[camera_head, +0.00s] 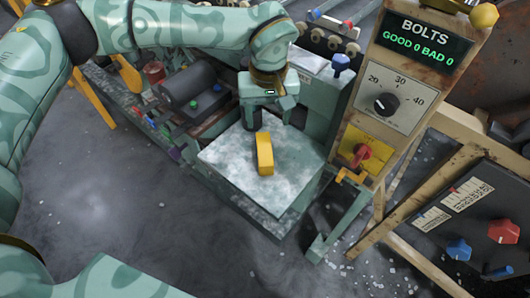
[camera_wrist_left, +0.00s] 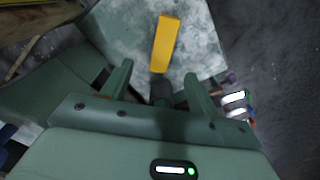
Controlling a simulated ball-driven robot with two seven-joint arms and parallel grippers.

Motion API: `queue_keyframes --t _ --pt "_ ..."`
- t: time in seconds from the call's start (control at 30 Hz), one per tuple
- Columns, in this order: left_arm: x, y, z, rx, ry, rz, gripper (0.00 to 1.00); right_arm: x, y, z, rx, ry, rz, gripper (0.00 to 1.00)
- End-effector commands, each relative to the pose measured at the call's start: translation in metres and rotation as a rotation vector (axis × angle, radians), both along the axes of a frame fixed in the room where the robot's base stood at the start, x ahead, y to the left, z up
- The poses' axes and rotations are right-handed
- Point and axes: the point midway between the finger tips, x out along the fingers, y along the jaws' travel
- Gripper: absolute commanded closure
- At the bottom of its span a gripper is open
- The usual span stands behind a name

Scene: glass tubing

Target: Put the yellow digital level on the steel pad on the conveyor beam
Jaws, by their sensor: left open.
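The yellow digital level (camera_head: 265,154) lies on a pale, worn square table plate (camera_head: 228,163) in the middle of the head view. It also shows in the left wrist view (camera_wrist_left: 166,43), beyond the fingertips. My left gripper (camera_head: 270,112) is open and empty, just behind the level and apart from it. In the left wrist view its two fingers (camera_wrist_left: 158,80) stand wide with a dark upright cylinder (camera_wrist_left: 160,92) showing between them. A pale metal pad (camera_head: 309,61), apparently the steel pad, sits on the beam behind, right of my left wrist. My right gripper is out of view.
A row of rollers (camera_head: 333,41) runs behind the pad, with a blue knob (camera_head: 341,63) beside it. A tall BOLTS panel (camera_head: 393,100) with a dial and red switch stands right of the plate. A dark motor (camera_head: 188,83) is at left. Open floor lies at front left.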

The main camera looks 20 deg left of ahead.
Motion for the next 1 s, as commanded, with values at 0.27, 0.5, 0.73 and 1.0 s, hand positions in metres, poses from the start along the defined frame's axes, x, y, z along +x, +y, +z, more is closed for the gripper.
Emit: queue_keyframes --t 0.27,0.5,0.73,1.0 --pt "-0.001 0.000 -0.069 -0.001 0.007 0.002 0.40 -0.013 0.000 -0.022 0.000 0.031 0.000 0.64" --pt "-0.001 0.002 -0.089 -0.002 0.006 0.003 0.40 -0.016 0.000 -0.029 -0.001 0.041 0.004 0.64" --pt "-0.001 0.009 -0.126 -0.002 0.008 0.003 0.40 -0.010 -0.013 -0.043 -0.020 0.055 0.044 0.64" --pt "0.000 0.009 -0.128 -0.002 0.001 0.004 0.40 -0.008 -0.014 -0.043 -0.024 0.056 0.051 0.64"
